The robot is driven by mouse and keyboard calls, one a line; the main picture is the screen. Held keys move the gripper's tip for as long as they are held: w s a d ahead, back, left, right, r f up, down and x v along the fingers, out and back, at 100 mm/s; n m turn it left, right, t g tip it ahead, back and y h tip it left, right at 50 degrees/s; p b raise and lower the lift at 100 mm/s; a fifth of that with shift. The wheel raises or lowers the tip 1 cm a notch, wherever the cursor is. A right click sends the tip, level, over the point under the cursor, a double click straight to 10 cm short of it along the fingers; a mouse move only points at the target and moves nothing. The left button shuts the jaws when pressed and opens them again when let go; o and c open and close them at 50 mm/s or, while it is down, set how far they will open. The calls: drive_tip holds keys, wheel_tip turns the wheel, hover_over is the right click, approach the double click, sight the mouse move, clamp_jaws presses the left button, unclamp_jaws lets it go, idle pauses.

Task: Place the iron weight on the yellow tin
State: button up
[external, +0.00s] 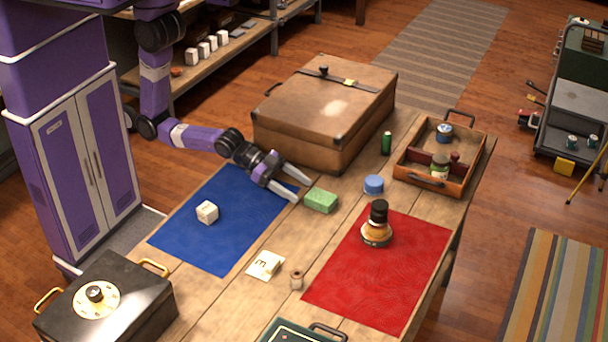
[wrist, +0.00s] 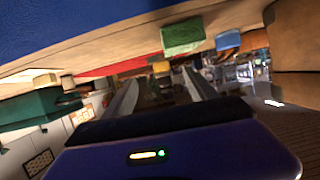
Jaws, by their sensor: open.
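A dark, knobbed piece that looks like the iron weight (external: 378,212) stands upright on a round yellow-orange tin (external: 376,233) on the red mat. The two touch, and the weight hides the tin's top. My gripper (external: 301,191) is open and empty, low over the right edge of the blue mat, left of the green sponge and well apart from the tin. Its open fingers (wrist: 160,77) also show in the wrist view. I cannot clearly make out the weight there.
A suitcase (external: 320,117) stands behind. A white cube (external: 207,212) sits on the blue mat (external: 200,248). The red mat (external: 350,280) has free room in front.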

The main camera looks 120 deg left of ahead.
drive_tip(key=s, duration=0.2)
drive_tip(key=s+f, duration=0.1)
drive_tip(key=s, duration=0.5)
drive_tip(key=shift+s+a+f, duration=0.15)
drive_tip(key=shift+a+f, duration=0.05)
drive_tip(key=shift+f, duration=0.05)
drive_tip(key=v, duration=0.3)
drive_tip(key=f+v, duration=0.1)
drive_tip(key=v, duration=0.2)
drive_tip(key=f+v, duration=0.1)
drive_tip(key=v, duration=0.3)
drive_tip(key=shift+s+a, duration=0.15)
drive_tip(key=shift+s, duration=0.4)
drive_tip(key=s+r+t, duration=0.1)
drive_tip(key=s+r, duration=0.6)
drive_tip(key=s, duration=0.5)
drive_tip(key=shift+r, duration=0.3)
